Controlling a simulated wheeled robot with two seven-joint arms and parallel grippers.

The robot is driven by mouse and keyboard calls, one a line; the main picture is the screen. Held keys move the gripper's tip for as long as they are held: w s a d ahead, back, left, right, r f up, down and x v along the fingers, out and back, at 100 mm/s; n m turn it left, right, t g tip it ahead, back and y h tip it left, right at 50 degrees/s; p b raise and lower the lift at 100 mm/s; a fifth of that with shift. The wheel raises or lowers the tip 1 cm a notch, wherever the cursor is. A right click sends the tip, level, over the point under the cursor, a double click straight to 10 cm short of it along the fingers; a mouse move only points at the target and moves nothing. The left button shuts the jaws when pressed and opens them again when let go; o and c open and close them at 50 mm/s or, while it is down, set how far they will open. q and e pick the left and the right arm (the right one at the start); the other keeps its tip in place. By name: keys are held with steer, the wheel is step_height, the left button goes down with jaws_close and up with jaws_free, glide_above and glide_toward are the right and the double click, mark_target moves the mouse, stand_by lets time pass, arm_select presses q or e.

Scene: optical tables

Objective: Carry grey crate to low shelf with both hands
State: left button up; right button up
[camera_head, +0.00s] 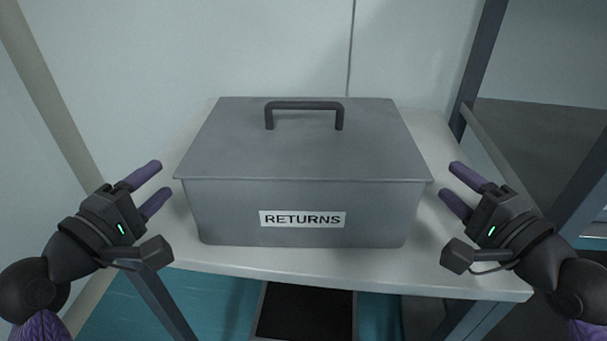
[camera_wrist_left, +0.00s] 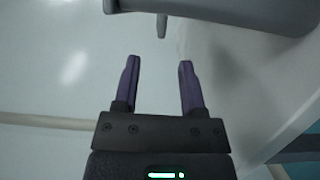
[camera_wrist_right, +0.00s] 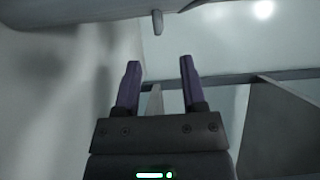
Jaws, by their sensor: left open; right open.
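The grey crate (camera_head: 230,212) stands closed on a pale shelf (camera_head: 350,262), with a dark handle (camera_head: 304,105) on its lid and a RETURNS label on its front. My left gripper (camera_head: 158,187) is open and empty, just off the crate's left side. My right gripper (camera_head: 456,187) is open and empty, just off its right side. Neither touches the crate in the head view. Part of the crate shows at the top of the left wrist view (camera_wrist_left: 235,12) and of the right wrist view (camera_wrist_right: 80,10). I cannot tell which surface is the low shelf.
A pale wall (camera_head: 200,45) stands behind the crate. Dark posts (camera_head: 483,60) and a grey panel (camera_head: 545,135) are at the right. A dark mat or opening (camera_head: 305,312) lies below the shelf's front edge, on a teal floor (camera_head: 225,305).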

arm_select(q)
steer(key=x, duration=0.7)
steer(key=shift+w, duration=0.3)
arm_select(e)
steer(key=x, duration=0.7)
steer(key=shift+w, duration=0.3)
arm_select(q)
jaws_close()
arm_select(e)
jaws_close()
